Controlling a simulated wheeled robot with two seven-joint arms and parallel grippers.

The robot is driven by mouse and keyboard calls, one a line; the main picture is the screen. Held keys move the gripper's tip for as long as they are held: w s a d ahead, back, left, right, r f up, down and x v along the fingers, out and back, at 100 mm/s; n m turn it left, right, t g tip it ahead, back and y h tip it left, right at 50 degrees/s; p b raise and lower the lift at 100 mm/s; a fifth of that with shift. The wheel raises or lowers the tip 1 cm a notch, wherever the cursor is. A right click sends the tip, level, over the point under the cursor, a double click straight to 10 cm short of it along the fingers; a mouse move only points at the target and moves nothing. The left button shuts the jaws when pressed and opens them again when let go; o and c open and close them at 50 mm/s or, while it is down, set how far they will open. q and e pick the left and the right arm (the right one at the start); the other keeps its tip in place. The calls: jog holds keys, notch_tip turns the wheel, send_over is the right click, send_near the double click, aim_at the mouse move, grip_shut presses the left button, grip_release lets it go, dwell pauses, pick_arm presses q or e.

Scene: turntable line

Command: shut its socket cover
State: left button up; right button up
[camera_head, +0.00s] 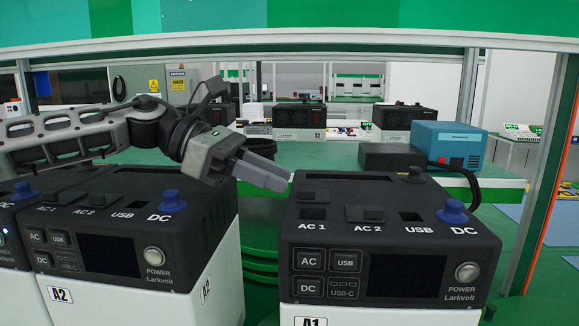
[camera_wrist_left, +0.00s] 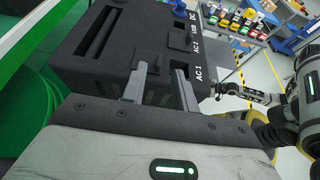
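The dark-topped power unit A1 (camera_head: 395,235) stands right of centre. In its top are an AC 1 cover (camera_head: 314,195) behind a small dark recess, an AC 2 cover (camera_head: 364,213) with a raised tab, a dark USB opening (camera_head: 411,216) and a blue DC cap (camera_head: 453,211). My left gripper (camera_head: 280,180) points right, just left of A1's top. Contact cannot be told. My right gripper (camera_wrist_left: 222,90) seems to show small; its fingers are unclear.
Unit A2 (camera_head: 110,240) stands left of A1, with a gap between them and green surfaces below. A blue box (camera_head: 445,145) with a black cable stands behind A1, beside a dark box (camera_head: 390,158). More units stand farther back.

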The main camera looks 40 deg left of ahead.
aim_at(285, 220)
pick_arm(q)
jog(key=x, duration=0.2)
jog(key=shift+w+d+p, duration=0.15)
jog(key=shift+d+p, duration=0.1)
jog(key=shift+p, duration=0.15)
jog(key=shift+w+d+f, duration=0.15)
jog(key=shift+d+f, duration=0.05)
pick_arm(e)
jog(key=shift+w+r, duration=0.3)
jog(key=shift+r, duration=0.1)
jog(key=shift+d, duration=0.1)
